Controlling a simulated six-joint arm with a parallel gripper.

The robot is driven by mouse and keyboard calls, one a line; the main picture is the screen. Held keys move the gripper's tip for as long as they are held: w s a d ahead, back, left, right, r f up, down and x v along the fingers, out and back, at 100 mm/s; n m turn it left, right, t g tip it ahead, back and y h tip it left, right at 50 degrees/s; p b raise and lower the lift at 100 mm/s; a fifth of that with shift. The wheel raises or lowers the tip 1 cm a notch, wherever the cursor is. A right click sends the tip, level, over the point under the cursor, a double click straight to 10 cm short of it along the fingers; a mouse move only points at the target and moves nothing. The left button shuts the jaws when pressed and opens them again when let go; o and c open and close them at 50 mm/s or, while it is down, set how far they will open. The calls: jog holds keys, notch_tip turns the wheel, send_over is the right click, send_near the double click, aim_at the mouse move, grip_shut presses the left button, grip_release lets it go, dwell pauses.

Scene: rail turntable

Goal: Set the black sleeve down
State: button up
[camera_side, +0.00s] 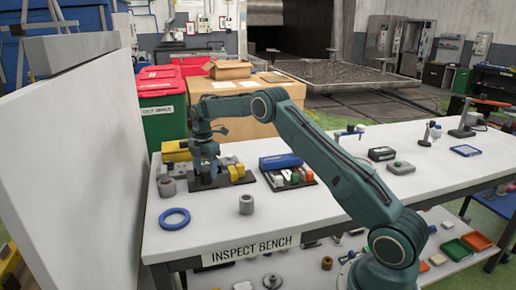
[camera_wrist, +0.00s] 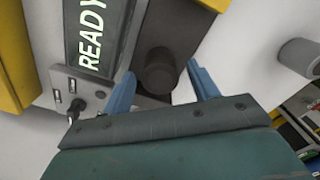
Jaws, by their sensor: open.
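The black sleeve (camera_wrist: 160,75) shows in the wrist view as a dark upright cylinder on a dark surface. It stands between the two blue fingers of my gripper (camera_wrist: 163,88). The fingers are spread, with a visible gap on each side of the sleeve. In the side view my gripper (camera_side: 207,172) points down at the far left part of the bench, over a dark plate. The sleeve is hard to pick out there among the dark parts under the gripper.
A panel marked READY (camera_wrist: 92,35) and yellow blocks (camera_wrist: 10,60) lie left of the sleeve in the wrist view. A grey cylinder (camera_side: 246,204) and a blue ring (camera_side: 174,218) stand nearby on the bench (camera_side: 290,215). A tray with a blue part (camera_side: 281,161) is to the right.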

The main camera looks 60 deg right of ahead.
aim_at(206, 169)
notch_tip(206, 169, up, 11)
dwell(0.5)
dwell(0.5)
jog(key=s+a+r+m+t, duration=0.1)
jog(key=s+a+r+m, duration=0.3)
jog(key=s+a+r, duration=0.35)
jog(key=s+a+r+m+t, duration=0.2)
jog(key=s+a+r+m, duration=0.25)
jog(key=s+r, duration=0.45)
jog(key=s+a+f+m+t, duration=0.1)
jog(key=s+a+f+m, duration=0.1)
jog(key=s, duration=0.6)
jog(key=s+a+f+m, duration=0.3)
jog(key=s, duration=0.5)
jog(key=s+a+f+m+t, duration=0.1)
jog(key=s+a+f+m, duration=0.1)
jog(key=s, duration=0.7)
jog(key=shift+a+f+m+t, duration=0.3)
jog(key=shift+a+f+m, duration=0.05)
jog(key=shift+f, duration=0.1)
